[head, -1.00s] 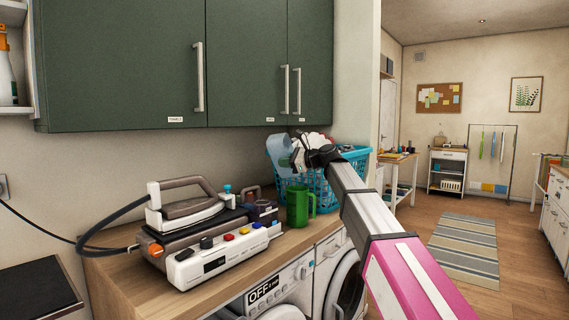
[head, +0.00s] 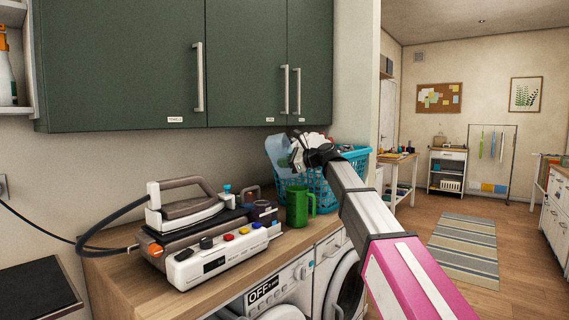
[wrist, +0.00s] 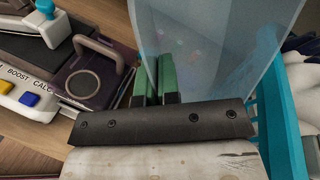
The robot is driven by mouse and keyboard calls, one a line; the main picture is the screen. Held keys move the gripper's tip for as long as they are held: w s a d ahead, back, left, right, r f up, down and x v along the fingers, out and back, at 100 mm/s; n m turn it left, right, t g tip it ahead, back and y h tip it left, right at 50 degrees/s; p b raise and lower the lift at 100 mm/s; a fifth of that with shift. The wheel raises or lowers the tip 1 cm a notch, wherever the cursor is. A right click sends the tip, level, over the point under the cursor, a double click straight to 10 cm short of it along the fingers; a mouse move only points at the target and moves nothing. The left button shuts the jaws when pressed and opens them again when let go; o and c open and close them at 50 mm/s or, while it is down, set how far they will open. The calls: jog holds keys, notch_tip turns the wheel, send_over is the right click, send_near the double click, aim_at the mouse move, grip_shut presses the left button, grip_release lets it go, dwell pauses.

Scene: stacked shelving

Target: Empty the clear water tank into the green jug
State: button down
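The clear water tank (head: 277,152) is a bluish see-through vessel, held tilted in the air above and slightly left of the green jug. It also fills the upper middle of the wrist view (wrist: 215,45). My gripper (head: 300,148) is at the tank's right side in the head view. In the wrist view its two fingers (wrist: 158,82) are close together against the tank and look shut on it; the exact contact is hidden. The green jug (head: 297,207) stands upright on the wooden counter, its handle to the right. I cannot see liquid clearly in either vessel.
A steam iron (head: 187,205) rests on its station (head: 210,262) on the counter (head: 120,285), left of the jug. A turquoise laundry basket (head: 322,190) stands close behind the jug. Green cupboards (head: 120,65) hang above.

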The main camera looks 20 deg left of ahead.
aim_at(276, 164)
jog(key=shift+a+h, duration=0.15)
jog(key=shift+h, duration=0.15)
jog(key=shift+w+a, duration=0.1)
jog(key=shift+w+a+f+h, duration=0.1)
jog(key=shift+a+h, duration=0.25)
jog(key=shift+h, duration=0.25)
jog(key=shift+a+f+h, duration=0.1)
jog(key=shift+a+h, duration=0.2)
jog(key=shift+h, duration=0.3)
jog(key=shift+f+h, duration=0.15)
jog(key=shift+h, duration=0.35)
jog(key=shift+a, duration=0.1)
jog(key=shift+w+a+g+h, duration=0.1)
jog(key=shift+a+g+h, duration=0.25)
jog(key=shift+h, duration=0.35)
jog(key=shift+a+h, duration=0.25)
jog(key=shift+h, duration=0.45)
jog(key=shift+f, duration=0.15)
